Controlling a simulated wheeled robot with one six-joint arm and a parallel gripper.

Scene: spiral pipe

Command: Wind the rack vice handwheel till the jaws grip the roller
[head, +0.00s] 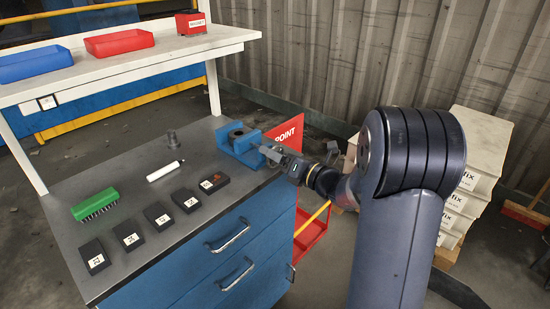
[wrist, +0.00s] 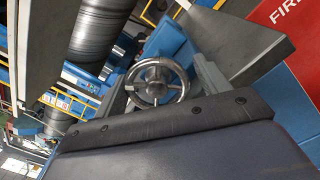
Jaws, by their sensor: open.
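The blue vice (head: 228,142) sits at the right end of the grey bench top, with a dark round opening or piece in its top; I cannot tell whether this is the roller. The metal handwheel (wrist: 157,64), a round rim with spokes and a hub, shows in the wrist view. My gripper (head: 270,154) is at the vice's right side, pointing at it. Its fingers are apart, one each side of the wheel in the wrist view; I cannot tell whether they touch it. In the head view the wheel is hidden by my gripper. The vice jaws are not clear.
A grey upright cylinder (head: 172,139), a white rod (head: 165,171), a green brush (head: 95,204) and several black labelled blocks (head: 130,234) are on the bench. A red sign (head: 288,131) stands behind the vice. White boxes (head: 480,150) are stacked at right.

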